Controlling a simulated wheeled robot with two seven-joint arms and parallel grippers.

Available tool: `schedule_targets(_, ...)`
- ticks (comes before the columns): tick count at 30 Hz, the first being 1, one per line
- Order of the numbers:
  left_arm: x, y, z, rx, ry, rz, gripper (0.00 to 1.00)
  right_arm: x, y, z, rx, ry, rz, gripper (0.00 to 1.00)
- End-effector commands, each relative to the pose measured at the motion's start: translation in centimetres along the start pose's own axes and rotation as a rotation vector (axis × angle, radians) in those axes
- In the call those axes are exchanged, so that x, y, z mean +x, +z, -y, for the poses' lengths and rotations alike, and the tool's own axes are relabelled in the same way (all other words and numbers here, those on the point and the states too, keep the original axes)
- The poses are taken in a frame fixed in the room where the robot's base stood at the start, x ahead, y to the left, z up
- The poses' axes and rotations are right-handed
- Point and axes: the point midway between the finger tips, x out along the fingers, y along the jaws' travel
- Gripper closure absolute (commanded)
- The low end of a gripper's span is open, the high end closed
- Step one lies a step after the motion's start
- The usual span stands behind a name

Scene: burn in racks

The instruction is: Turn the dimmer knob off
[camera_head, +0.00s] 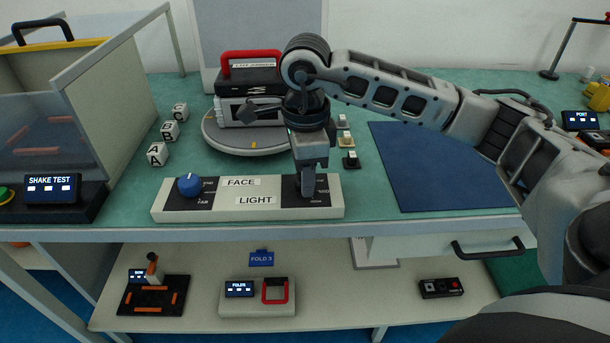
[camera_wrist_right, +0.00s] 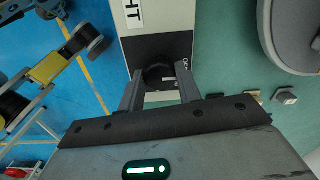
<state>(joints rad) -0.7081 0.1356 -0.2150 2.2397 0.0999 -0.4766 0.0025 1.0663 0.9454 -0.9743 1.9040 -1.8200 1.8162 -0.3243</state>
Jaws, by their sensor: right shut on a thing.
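The white FACE LIGHT panel (camera_head: 250,199) lies along the front edge of the green table. A blue knob (camera_head: 189,185) sits on its left dark plate. The dimmer knob on the right dark plate is hidden behind my right gripper (camera_head: 308,190) in the head view. In the right wrist view a round black knob (camera_wrist_right: 158,76) sits between the two fingers of my right gripper (camera_wrist_right: 158,90), which are shut on it. The knob's setting cannot be made out. My left gripper is not in view.
A round turntable (camera_head: 217,137) with a device and red-handled box stands behind the panel. Letter blocks (camera_head: 157,153) and a SHAKE TEST box (camera_head: 52,188) are to the left. A blue mat (camera_head: 440,170) lies right. Small switches (camera_head: 350,160) stand near my gripper.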

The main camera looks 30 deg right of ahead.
Motion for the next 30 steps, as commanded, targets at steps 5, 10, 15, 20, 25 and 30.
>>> schedule_targets(5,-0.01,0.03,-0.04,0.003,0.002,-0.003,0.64,-0.14,0.02,0.10,-0.027,-0.005,0.004,0.89)
schedule_targets(10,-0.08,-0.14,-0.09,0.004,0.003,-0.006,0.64,-0.18,0.02,0.10,-0.034,-0.004,0.004,0.89)
schedule_targets(15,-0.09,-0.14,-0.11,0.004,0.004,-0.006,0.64,-0.19,0.02,0.10,-0.034,-0.005,0.004,0.89)
schedule_targets(20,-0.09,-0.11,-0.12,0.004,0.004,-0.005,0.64,-0.18,0.02,0.10,-0.033,-0.005,0.003,0.44)
schedule_targets(25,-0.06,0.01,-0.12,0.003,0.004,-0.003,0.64,-0.10,0.01,0.06,-0.033,-0.002,0.002,0.44)
schedule_targets(30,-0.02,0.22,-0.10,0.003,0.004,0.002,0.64,-0.35,0.02,0.05,-0.032,-0.002,0.002,0.44)
